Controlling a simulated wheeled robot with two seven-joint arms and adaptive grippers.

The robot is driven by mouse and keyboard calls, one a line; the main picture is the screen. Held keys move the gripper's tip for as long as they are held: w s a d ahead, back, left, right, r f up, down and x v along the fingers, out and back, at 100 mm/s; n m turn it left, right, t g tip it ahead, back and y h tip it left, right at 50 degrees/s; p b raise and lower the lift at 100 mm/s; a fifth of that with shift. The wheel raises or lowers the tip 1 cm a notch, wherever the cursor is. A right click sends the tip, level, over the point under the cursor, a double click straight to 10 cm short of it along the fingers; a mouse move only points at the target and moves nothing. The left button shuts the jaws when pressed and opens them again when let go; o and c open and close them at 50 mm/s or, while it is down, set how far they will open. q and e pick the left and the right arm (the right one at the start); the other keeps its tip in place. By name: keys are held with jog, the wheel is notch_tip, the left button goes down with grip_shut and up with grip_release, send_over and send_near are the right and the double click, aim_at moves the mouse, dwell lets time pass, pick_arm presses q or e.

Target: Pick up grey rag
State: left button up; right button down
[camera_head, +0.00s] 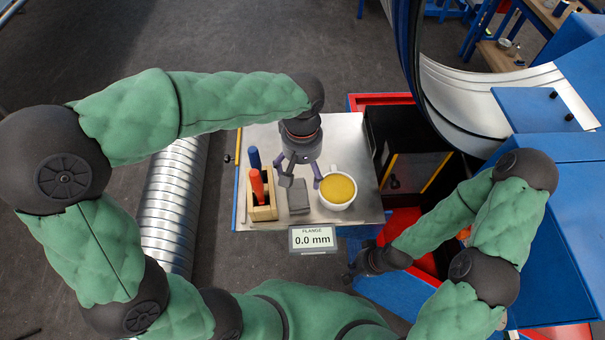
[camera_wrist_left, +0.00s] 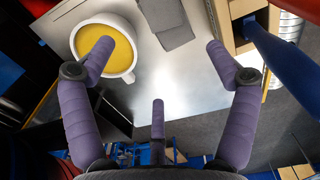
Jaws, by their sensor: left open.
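The grey rag (camera_head: 299,197) lies folded on the metal tabletop (camera_head: 349,133), between the wooden holder and the mug. In the left wrist view the rag (camera_wrist_left: 166,22) is at the top, partly cut off by the frame edge. My left gripper (camera_head: 301,178) is above the table near the rag's far end, open and empty. In the left wrist view its purple fingers (camera_wrist_left: 160,58) are spread wide, with bare tabletop between them. My right gripper (camera_head: 360,263) is low beside the table's near right corner; its fingers are too dark and small to read.
A white mug of yellow contents (camera_head: 337,190) stands close right of the rag. A wooden holder (camera_head: 262,212) with red and blue handles stands close left. A display reading 0.0 mm (camera_head: 313,239) is at the front edge. A spiral duct (camera_head: 170,205) lies left of the table.

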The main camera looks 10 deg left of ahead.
pick_arm(q)
send_over(302, 192)
jog(key=f, duration=0.4)
jog(key=shift+s+f, duration=0.2)
jog(key=shift+f, duration=0.1)
jog(key=shift+w+f+b, duration=0.15)
jog(key=shift+f+b, duration=0.3)
jog(key=shift+f, duration=2.55)
jog(key=c, duration=0.9)
